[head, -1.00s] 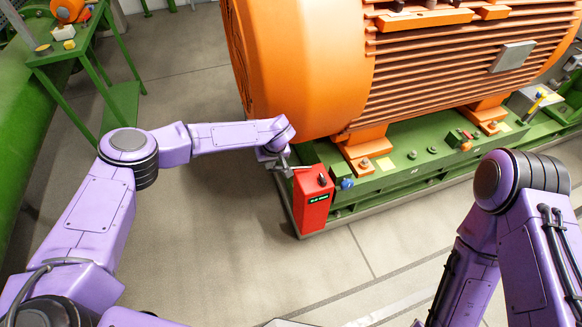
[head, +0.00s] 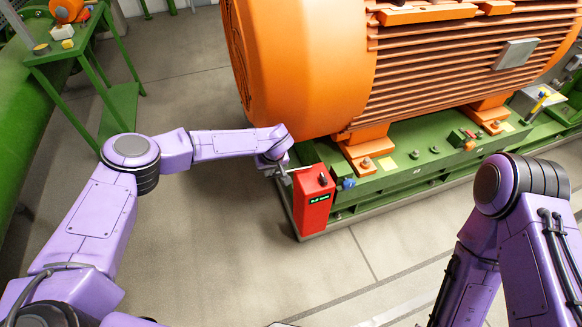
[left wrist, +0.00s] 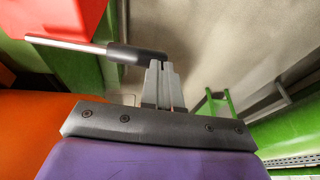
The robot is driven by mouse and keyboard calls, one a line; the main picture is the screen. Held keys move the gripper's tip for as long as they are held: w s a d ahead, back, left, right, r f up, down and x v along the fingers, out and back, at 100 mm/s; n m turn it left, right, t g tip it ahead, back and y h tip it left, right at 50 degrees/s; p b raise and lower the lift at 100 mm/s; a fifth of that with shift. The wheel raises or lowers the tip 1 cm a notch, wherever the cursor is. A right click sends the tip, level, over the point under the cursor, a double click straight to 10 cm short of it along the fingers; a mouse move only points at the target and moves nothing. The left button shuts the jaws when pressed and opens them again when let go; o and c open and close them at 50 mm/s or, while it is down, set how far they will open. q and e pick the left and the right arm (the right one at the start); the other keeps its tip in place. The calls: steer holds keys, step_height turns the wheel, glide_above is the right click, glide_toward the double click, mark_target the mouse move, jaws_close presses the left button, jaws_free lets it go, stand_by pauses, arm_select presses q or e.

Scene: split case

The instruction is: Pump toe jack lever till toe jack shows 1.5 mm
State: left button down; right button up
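The red toe jack (head: 313,208) stands upright on the floor at the green base's near corner, below the orange motor. Its small dark display (head: 319,198) has green digits that look like zero point something, too small to read surely. The lever (left wrist: 137,53), a metal rod with a black grip, sticks out leftward from the jack in the head view. My left gripper (left wrist: 161,68) looks shut, its fingertips at the grip's free end; the lever lies across the tips and seems to touch them, not clamped between. My right gripper is out of view; only my right arm shows.
The orange motor (head: 300,70) hangs close over my left wrist. The green base (head: 400,172) runs rightward behind the jack. A green stand (head: 75,50) is at upper left. The floor in front and left of the jack is clear.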

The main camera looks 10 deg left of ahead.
arm_select(q)
steer(key=shift+s+a+f+b, duration=0.15)
steer(key=shift+f+b, duration=1.25)
steer(key=shift+f, duration=0.8)
steer(key=shift+w+d+r+p, duration=0.15)
steer(key=shift+r+p, duration=1.45)
steer(key=shift+r, duration=0.55)
steer(key=shift+w+d+r+p, duration=0.1)
steer(key=shift+d+r+p, duration=0.05)
steer(key=shift+r+p, duration=1.7)
steer(key=shift+r, duration=0.35)
step_height(320, 180, up, 7)
steer(key=p, duration=0.4)
steer(key=shift+d+p, duration=0.2)
steer(key=shift+p, duration=0.2)
steer(key=shift+w+f, duration=0.1)
steer(key=shift+w, duration=0.05)
